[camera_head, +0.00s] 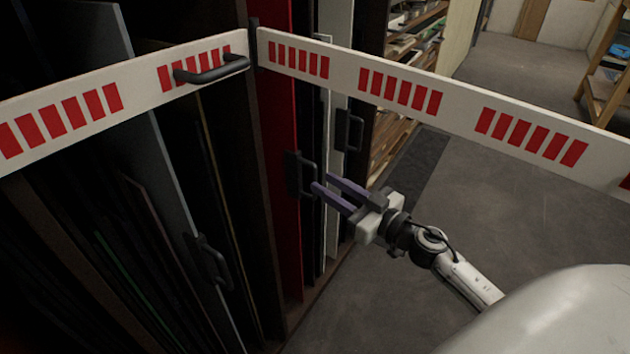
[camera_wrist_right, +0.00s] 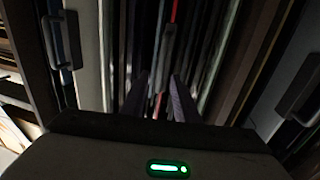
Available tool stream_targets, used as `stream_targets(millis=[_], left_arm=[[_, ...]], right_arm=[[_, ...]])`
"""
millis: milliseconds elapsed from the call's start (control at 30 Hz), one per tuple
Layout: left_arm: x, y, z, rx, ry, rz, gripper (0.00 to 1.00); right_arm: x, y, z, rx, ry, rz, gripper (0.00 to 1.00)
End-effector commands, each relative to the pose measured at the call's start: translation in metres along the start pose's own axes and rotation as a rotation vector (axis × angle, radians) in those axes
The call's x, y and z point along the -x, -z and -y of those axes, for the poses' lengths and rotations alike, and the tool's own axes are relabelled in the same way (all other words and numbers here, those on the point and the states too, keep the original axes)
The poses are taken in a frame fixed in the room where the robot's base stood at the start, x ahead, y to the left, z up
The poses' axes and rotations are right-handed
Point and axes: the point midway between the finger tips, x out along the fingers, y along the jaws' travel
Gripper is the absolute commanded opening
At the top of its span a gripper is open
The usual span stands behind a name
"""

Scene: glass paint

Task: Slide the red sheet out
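The red sheet (camera_head: 284,215) stands upright on edge in the dark rack, seen nearly edge-on in the head view. A black handle (camera_head: 292,176) sits at its front edge. In the right wrist view the sheet shows as a thin red strip (camera_wrist_right: 175,12), with the dark handle (camera_wrist_right: 168,50) in front of it. My right gripper (camera_head: 323,182) has its two purple fingers apart, with the tips close to the handle. In the wrist view the fingers (camera_wrist_right: 157,88) lie either side of the handle's line; I cannot tell whether they touch it. My left gripper is not in view.
Other upright sheets with black handles (camera_head: 349,130) (camera_head: 208,262) stand on both sides. A white barrier with red stripes (camera_head: 450,98) crosses above my right arm, and another (camera_head: 140,85) with a handle runs left. The grey floor (camera_head: 400,300) at right is clear.

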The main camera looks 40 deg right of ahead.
Motion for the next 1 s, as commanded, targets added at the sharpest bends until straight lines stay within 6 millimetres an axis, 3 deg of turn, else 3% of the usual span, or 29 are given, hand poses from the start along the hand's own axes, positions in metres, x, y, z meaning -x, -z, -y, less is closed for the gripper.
stream_targets(millis=[100, 300, 667, 833, 1000], left_arm=[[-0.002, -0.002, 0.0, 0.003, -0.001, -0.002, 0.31], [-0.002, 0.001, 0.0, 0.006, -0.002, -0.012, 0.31], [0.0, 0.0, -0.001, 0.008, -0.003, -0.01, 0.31], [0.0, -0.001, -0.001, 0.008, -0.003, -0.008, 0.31], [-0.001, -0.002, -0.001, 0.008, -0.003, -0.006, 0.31]], right_arm=[[-0.022, 0.0, 0.0, 0.0, 0.001, -0.002, 0.28], [-0.043, -0.001, 0.0, -0.002, 0.0, 0.0, 0.28], [-0.047, -0.001, 0.0, -0.001, 0.0, 0.001, 0.28], [-0.047, -0.001, 0.0, -0.001, 0.0, 0.001, 0.0], [-0.047, -0.001, 0.0, -0.001, -0.001, 0.001, 0.0]])
